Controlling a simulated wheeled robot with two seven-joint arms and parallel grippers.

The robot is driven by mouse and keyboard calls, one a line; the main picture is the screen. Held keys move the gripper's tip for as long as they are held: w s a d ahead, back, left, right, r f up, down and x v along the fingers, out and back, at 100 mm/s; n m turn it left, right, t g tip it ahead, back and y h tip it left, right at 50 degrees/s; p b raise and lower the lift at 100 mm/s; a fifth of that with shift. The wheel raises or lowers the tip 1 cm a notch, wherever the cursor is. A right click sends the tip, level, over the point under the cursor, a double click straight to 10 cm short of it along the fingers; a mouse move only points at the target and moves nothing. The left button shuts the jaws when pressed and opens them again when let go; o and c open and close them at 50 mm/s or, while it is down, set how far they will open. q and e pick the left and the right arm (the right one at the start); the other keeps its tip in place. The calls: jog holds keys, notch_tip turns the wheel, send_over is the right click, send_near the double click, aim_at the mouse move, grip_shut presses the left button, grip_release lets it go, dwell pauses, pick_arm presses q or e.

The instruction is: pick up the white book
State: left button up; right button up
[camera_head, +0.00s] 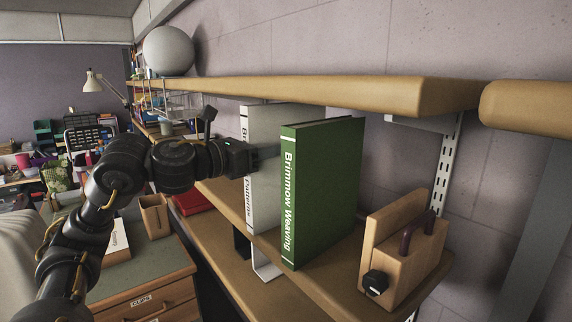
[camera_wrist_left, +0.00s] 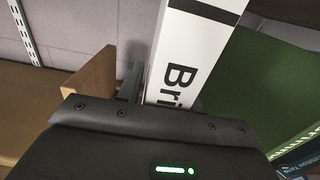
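The white book (camera_head: 265,170) stands upright on the wooden shelf, its spine with black lettering facing out. The green book in front hides part of it. In the left wrist view its white spine (camera_wrist_left: 190,50) rises between my left gripper's fingers. My left gripper (camera_head: 262,155) is at the spine, at about mid-height, one finger on the side toward the green book. The other finger shows in the wrist view beside the spine, with a narrow gap. The gripper looks open around the book; firm contact does not show. My right gripper is not in view.
The green book (camera_head: 325,190) stands upright close beside the white one. A wooden bookend (camera_head: 405,245) with a dark handle is at the right. A wooden panel (camera_wrist_left: 88,88) stands on the white book's other side. An upper shelf (camera_head: 330,92) runs above the books.

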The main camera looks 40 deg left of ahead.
pick_arm(q)
grip_shut()
jog(key=shift+w+a+r, duration=0.1)
jog(key=shift+r, duration=0.15)
